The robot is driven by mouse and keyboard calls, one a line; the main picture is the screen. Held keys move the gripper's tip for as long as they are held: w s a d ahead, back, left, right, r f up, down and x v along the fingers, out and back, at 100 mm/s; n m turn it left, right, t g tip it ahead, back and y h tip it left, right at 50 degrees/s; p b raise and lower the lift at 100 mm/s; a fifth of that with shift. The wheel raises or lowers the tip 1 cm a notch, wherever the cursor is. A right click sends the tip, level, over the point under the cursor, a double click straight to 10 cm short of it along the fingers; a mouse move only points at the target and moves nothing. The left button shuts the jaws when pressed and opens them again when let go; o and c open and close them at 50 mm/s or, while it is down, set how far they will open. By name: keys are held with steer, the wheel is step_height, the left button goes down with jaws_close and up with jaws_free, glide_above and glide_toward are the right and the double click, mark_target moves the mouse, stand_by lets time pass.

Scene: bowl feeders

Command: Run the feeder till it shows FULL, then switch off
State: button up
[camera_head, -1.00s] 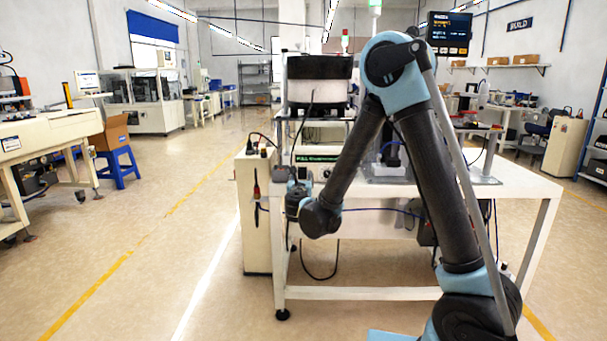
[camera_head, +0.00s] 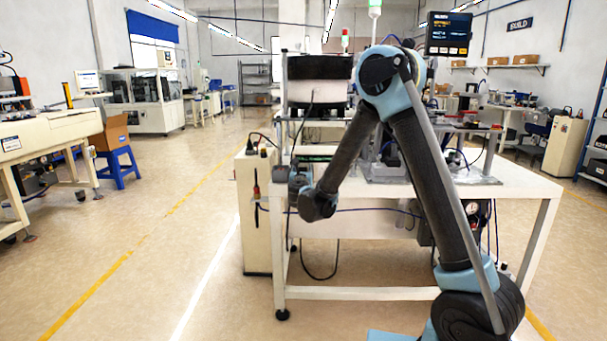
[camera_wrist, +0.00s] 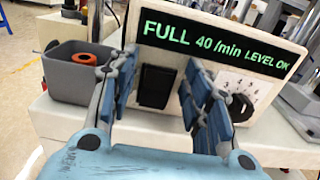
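The feeder's control box (camera_wrist: 262,27) faces me in the wrist view. Its green display (camera_wrist: 213,43) reads FULL, 40/min, LEVEL OK. A black rocker switch (camera_wrist: 156,86) sits below the display's left part; I cannot tell which way it is pressed. A dial with a black knob (camera_wrist: 240,107) is at its right. My gripper (camera_wrist: 160,68) is open and empty, its blue fingers on either side of the switch; I cannot tell whether they touch the panel.
A grey bin (camera_wrist: 75,92) holding an orange ring-shaped part (camera_wrist: 84,58) stands left of the control box. The white bench (camera_head: 520,184) carries fixtures at its right. A pale cabinet (camera_head: 256,215) stands at the bench's left.

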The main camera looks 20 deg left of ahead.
steer(key=c, duration=0.9)
steer(key=shift+c, duration=0.2)
steer(key=shift+f+t, duration=0.1)
steer(key=shift+t, duration=0.2)
steer(key=shift+s+d+f+t+y, duration=0.1)
steer(key=shift+f+t, duration=0.1)
steer(key=shift+t, duration=0.45)
steer(key=shift+s+f+t+y, duration=0.1)
steer(key=shift+f+t, duration=0.05)
steer(key=shift+t, duration=0.55)
steer(key=shift+s+d+f+t+y, duration=0.1)
steer(key=shift+f+t, duration=0.1)
steer(key=shift+t, duration=0.45)
steer(key=o, duration=1.1)
steer(key=shift+c, duration=0.2)
steer(key=shift+a, duration=0.1)
steer(key=shift+r, duration=4.95)
